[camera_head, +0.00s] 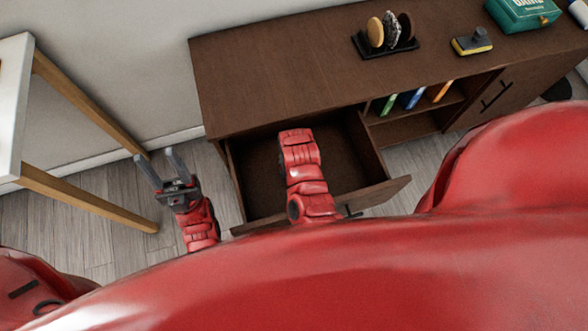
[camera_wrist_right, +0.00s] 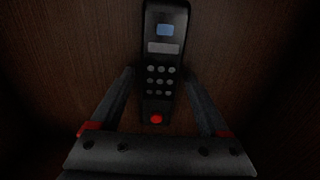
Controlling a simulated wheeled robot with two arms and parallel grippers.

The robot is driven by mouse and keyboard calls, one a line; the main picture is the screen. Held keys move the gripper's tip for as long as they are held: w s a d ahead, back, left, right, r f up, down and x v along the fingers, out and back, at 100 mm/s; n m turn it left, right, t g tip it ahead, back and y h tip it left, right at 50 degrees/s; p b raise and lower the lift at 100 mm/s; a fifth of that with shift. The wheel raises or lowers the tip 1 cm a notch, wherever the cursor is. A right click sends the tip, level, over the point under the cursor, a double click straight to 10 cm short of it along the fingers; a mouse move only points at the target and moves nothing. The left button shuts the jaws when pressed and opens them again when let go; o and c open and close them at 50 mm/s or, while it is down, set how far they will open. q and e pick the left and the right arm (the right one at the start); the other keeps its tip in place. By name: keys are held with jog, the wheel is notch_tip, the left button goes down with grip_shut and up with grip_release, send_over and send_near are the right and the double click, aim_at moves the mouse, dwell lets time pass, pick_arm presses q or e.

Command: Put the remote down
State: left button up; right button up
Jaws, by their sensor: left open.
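The remote (camera_wrist_right: 162,75) is dark, with a small bluish screen, several grey buttons and a red button, and shows in the right wrist view against brown wood. My right gripper (camera_wrist_right: 159,78) is open, with one finger on each side of the remote's lower part and small gaps visible. I cannot tell whether the remote touches the wood. In the head view my right forearm reaches into the open drawer (camera_head: 262,178), and it hides the right gripper and the remote. My left gripper (camera_head: 157,156) is open and empty, left of the drawer above the floor.
The dark wooden cabinet (camera_head: 275,75) carries a rack of discs (camera_head: 388,35), a yellow and grey block (camera_head: 472,42) and a green box (camera_head: 522,12). Books (camera_head: 413,99) stand on its shelf. A white table with wooden legs (camera_head: 90,108) is at left, near my left gripper.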

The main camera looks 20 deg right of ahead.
jog(key=shift+o, duration=0.4)
notch_tip(320, 180, up, 12)
jog(key=p, duration=0.3)
jog(key=shift+r, duration=0.15)
jog(key=shift+s, duration=0.1)
dwell(0.4)
